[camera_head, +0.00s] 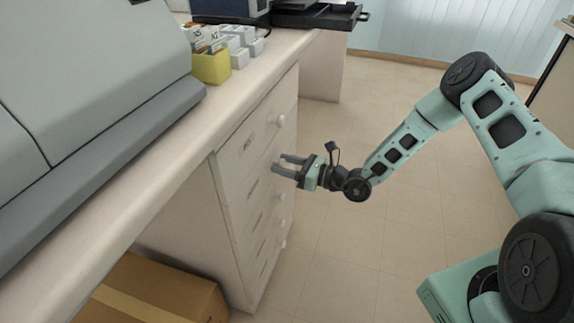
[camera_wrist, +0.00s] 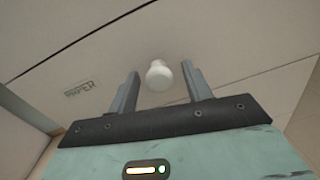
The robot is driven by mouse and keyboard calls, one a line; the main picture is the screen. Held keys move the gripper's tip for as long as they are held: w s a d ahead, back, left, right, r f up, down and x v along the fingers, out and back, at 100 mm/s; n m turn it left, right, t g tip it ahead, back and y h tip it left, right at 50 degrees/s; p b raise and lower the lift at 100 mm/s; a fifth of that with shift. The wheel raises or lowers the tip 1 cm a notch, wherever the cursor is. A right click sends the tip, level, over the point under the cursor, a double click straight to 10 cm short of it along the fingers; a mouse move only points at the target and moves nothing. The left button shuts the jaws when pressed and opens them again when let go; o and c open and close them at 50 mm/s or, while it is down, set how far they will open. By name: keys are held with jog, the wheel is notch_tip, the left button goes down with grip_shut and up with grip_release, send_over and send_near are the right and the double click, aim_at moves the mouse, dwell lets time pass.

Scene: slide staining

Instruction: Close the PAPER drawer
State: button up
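The PAPER drawer front (camera_wrist: 105,75) fills much of the wrist view, with its PAPER label at the left and a round white knob (camera_wrist: 158,75) near the middle. My gripper (camera_wrist: 165,82) is open, with its two grey fingers on either side of the knob and gaps between them and it. In the head view my gripper (camera_head: 281,164) is at the second drawer from the top of the white cabinet, and its fingers hide that knob. The drawer front looks about flush with its neighbours; I cannot tell whether a small gap remains.
The top drawer's knob (camera_head: 278,120) is above my gripper and lower knobs (camera_head: 280,196) are below it. The countertop (camera_head: 215,115) overhangs the drawers. A cardboard box (camera_head: 150,290) stands beside the cabinet. The tiled floor (camera_head: 340,240) right of the drawers is clear.

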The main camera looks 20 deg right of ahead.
jog(key=shift+s+d, duration=0.1)
jog(key=p+v, duration=0.1)
jog(key=v, duration=1.6)
jog(key=shift+p, duration=0.3)
jog(key=shift+d, duration=0.1)
